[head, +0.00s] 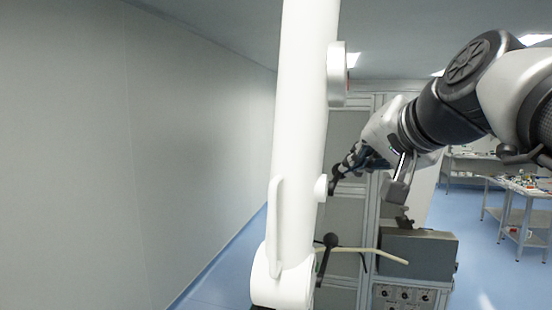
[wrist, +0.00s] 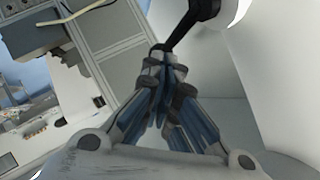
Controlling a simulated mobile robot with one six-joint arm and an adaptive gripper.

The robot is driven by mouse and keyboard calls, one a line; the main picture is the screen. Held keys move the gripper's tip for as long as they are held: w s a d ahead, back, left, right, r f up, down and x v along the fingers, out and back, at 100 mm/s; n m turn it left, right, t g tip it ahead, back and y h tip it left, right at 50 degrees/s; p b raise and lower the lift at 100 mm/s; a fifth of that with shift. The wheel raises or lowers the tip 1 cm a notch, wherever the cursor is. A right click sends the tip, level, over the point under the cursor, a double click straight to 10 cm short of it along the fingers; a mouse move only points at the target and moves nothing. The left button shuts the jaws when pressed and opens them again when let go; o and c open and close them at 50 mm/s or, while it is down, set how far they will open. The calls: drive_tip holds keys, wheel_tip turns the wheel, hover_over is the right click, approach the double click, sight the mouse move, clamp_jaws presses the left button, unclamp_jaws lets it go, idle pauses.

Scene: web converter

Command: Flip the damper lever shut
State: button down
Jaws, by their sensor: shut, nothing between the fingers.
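A white vertical duct (head: 300,130) stands in front of me. A black lever (head: 331,243) with a round knob stands beside its lower right side, knob up and slightly tilted. My gripper (head: 338,182) is shut and empty beside the duct, above that knob and apart from it. Its fingertips are near a small white boss (head: 321,188). In the wrist view my closed fingers (wrist: 165,55) point at a black arm (wrist: 183,30) with a rounded end by a white part. I cannot tell whether they touch, or whether this is the same lever.
A grey cabinet frame with a control box (head: 418,257) stands behind the duct. A pale bent tube (head: 375,252) crosses in front of it. Benches with small items (head: 525,185) are at the right. Blue floor (head: 490,260) is open between, and a plain wall (head: 130,150) is at the left.

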drive_tip(key=shift+a+f+g+p, duration=0.35)
drive_tip(key=shift+f+g+p, duration=0.3)
drive_tip(key=shift+p, duration=0.4)
drive_tip(key=shift+r, duration=0.1)
